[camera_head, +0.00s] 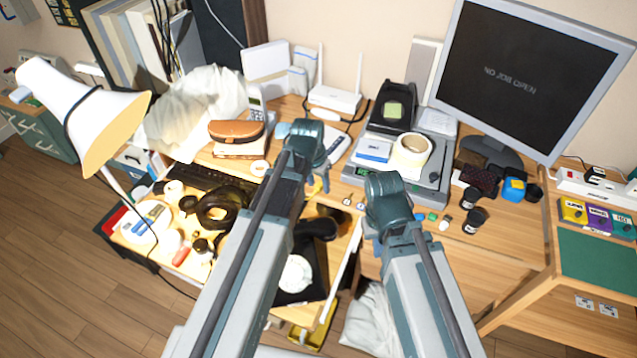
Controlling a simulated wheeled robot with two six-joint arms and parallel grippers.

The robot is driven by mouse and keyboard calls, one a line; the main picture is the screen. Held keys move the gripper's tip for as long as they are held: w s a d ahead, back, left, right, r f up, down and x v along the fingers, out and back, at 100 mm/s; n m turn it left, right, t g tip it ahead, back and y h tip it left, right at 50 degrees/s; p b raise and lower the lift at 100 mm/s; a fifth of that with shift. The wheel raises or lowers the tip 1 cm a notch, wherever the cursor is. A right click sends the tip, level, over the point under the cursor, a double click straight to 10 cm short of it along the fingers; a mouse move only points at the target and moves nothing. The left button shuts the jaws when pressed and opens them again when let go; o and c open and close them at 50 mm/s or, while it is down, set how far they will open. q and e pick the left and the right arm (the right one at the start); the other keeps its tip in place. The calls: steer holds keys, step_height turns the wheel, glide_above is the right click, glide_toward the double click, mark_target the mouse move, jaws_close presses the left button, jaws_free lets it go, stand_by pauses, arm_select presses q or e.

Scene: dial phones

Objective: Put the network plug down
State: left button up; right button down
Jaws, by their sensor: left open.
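I cannot clearly make out a network plug in this view. The white router (334,98) with two antennas stands at the back of the desk, and a dark cable (361,113) lies at its right side. My left gripper (326,170) is over the desk in front of the router, mostly hidden by its own wrist; its jaws are open, and I see nothing held in them. My right arm ends over the desk's front edge, right of the left one; its wrist hides the fingers.
A device with a tape roll (411,152) stands right of my left gripper. A cordless phone (256,104) and an orange-brown pouch (237,131) are at its left. The monitor (530,75) and small dark cups (474,220) are at the right. The desk is crowded.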

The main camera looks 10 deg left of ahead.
arm_select(q)
step_height(320, 180, up, 12)
steer(key=s+p, duration=0.2)
steer(key=p, duration=1)
steer(key=s+d+g+y, duration=0.1)
steer(key=s+d, duration=0.2)
steer(key=s, duration=0.5)
steer(key=s+d+g+y, duration=0.1)
steer(key=s+d, duration=0.2)
steer(key=s, duration=0.5)
steer(key=shift+d+f+n, duration=0.15)
steer(key=shift+n, duration=0.15)
